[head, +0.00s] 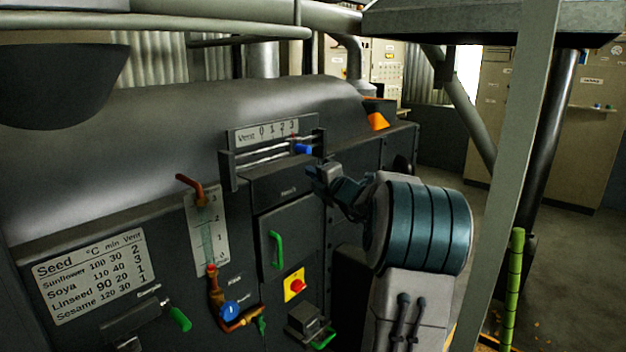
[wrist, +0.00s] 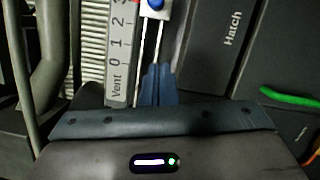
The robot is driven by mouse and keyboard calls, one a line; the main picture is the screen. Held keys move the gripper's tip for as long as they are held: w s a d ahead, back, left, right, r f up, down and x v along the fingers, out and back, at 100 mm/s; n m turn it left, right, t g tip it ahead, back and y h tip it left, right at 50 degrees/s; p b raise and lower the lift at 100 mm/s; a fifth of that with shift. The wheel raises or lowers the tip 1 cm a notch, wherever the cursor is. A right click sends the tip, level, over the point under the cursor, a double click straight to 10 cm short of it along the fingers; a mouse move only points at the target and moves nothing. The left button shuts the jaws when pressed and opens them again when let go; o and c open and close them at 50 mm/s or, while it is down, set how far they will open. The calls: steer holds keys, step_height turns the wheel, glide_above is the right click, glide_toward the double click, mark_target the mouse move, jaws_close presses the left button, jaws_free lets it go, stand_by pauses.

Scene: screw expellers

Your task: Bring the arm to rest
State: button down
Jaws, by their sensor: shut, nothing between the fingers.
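My gripper (head: 318,176) is shut and empty in the head view, held out in front of the dark machine just below the vent slider. In the wrist view its closed fingers (wrist: 157,80) point up along the slider's rods. The blue slider knob (head: 303,149) sits at the right end of the rods, by the 3 of the vent scale (head: 265,132). The knob also shows at the top of the wrist view (wrist: 155,5), apart from the fingertips. My arm reaches up from the lower right, bent at the wrist.
A seed table plate (head: 92,275) and a lever with a red handle (head: 190,187) are on the machine's left. A hatch with a green handle (head: 276,250) and a red-yellow switch (head: 294,285) lie below the slider. A grey post (head: 520,150) stands right of my arm.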

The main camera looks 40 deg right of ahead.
steer(key=s+a+f+n+g+y, duration=0.2)
steer(key=s+a+n+g, duration=0.1)
steer(key=a+n, duration=0.6)
steer(key=s+a+f+n+g+y, duration=0.25)
steer(key=a+n, duration=0.35)
steer(key=a, duration=0.5)
steer(key=s+a+f+n+g+y, duration=0.2)
steer(key=s+a+n+g, duration=0.1)
steer(key=a+n, duration=0.55)
steer(key=s+a+f+n+g+h, duration=0.1)
steer(key=s+a+f+n+g, duration=0.25)
steer(key=s+n, duration=0.35)
steer(key=s+a+f+n+g+h, duration=0.2)
steer(key=s+a+f+n, duration=0.1)
steer(key=s+a+n, duration=0.3)
steer(key=s+d+f+n+h, duration=0.1)
steer(key=s+f+n+h, duration=0.1)
steer(key=s+n, duration=0.4)
steer(key=s+d+f+n+g+h, duration=0.1)
steer(key=s+d+f+n+h, duration=0.1)
steer(key=s+n, duration=0.4)
steer(key=n, duration=0.2)
steer(key=shift+s+d+f+n+g, duration=0.15)
steer(key=shift+s+d+n+g, duration=0.05)
steer(key=shift+s+n+g, duration=0.15)
steer(key=shift+a, duration=0.1)
